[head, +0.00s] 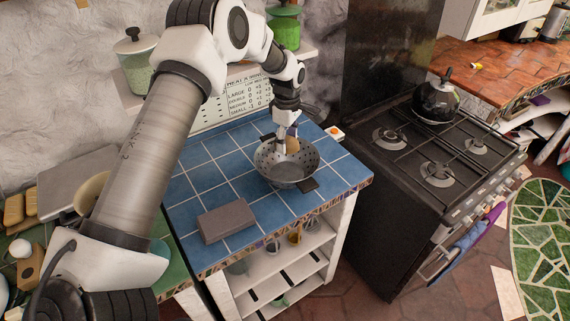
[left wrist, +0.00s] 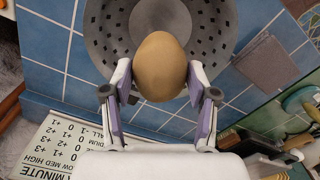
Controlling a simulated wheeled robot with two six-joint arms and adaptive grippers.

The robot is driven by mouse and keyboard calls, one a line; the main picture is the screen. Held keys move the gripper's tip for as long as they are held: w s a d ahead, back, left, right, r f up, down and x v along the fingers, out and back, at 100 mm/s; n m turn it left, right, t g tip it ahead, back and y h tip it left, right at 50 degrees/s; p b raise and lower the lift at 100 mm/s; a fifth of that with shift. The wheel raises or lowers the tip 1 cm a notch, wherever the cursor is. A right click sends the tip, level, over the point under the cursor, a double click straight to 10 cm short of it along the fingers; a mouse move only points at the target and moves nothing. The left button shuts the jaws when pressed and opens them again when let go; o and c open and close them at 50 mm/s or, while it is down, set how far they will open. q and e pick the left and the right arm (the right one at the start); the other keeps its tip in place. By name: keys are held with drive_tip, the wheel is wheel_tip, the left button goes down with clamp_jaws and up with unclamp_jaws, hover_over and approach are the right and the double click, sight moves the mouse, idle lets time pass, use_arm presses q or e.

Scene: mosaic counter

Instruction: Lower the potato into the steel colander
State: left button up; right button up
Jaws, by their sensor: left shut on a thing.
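The potato (left wrist: 160,68) is a smooth brown oval. It also shows in the head view (head: 292,145), at the far side of the colander opening. My left gripper (head: 286,146) is shut on it, with a finger on either side in the left wrist view (left wrist: 160,85). The steel colander (head: 287,172) is a grey perforated bowl with dark handles, standing upright on the blue tiled counter (head: 228,183). In the left wrist view the potato overlaps the colander (left wrist: 103,35). I cannot tell whether it touches the colander. My right gripper is not in view.
A grey-brown block (head: 227,221) lies on the tiles near the counter's front left. A sign with numbers (head: 248,97) stands at the back. The black stove (head: 430,165) with a dark kettle (head: 435,103) is to the right.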

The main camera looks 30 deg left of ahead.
use_arm(q)
drive_tip(key=b, duration=0.2)
hover_over(287, 173)
drive_tip(key=shift+s+f, duration=0.1)
drive_tip(key=shift+f, duration=2.35)
drive_tip(key=shift+f+b, duration=1)
drive_tip(key=shift+f, duration=1.55)
drive_tip(key=o, duration=1.3)
drive_tip(key=shift+r, duration=0.15)
